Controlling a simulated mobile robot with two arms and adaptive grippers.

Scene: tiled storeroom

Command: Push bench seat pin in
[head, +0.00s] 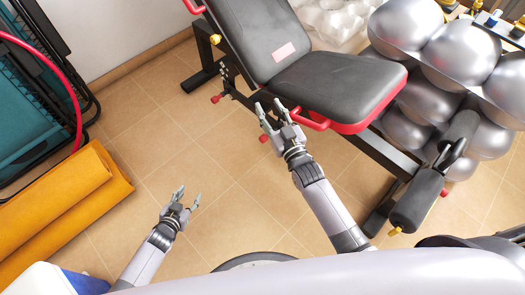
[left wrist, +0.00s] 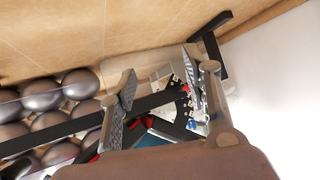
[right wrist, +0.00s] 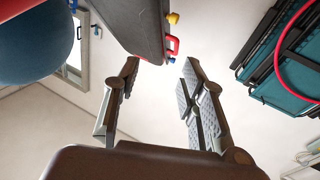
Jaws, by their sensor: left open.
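The weight bench has a black padded seat (head: 340,88) with a red rim and a backrest (head: 252,38). Red knobs show low on its frame, one to the left (head: 216,98) and one near my right gripper (head: 264,138). I cannot tell which is the seat pin. A red handle (head: 310,119) sits under the seat edge. My right gripper (head: 276,108) is open and empty beside the seat's near-left edge; its spread fingers also show in the right wrist view (right wrist: 157,90). My left gripper (head: 181,199) is open and empty over the floor, lower left.
Silver balls (head: 462,52) fill a rack at the right. A padded roller (head: 418,199) sticks out from the bench's near end. Rolled orange mats (head: 60,205) lie at the left. The tiled floor (head: 165,135) between mats and bench is clear.

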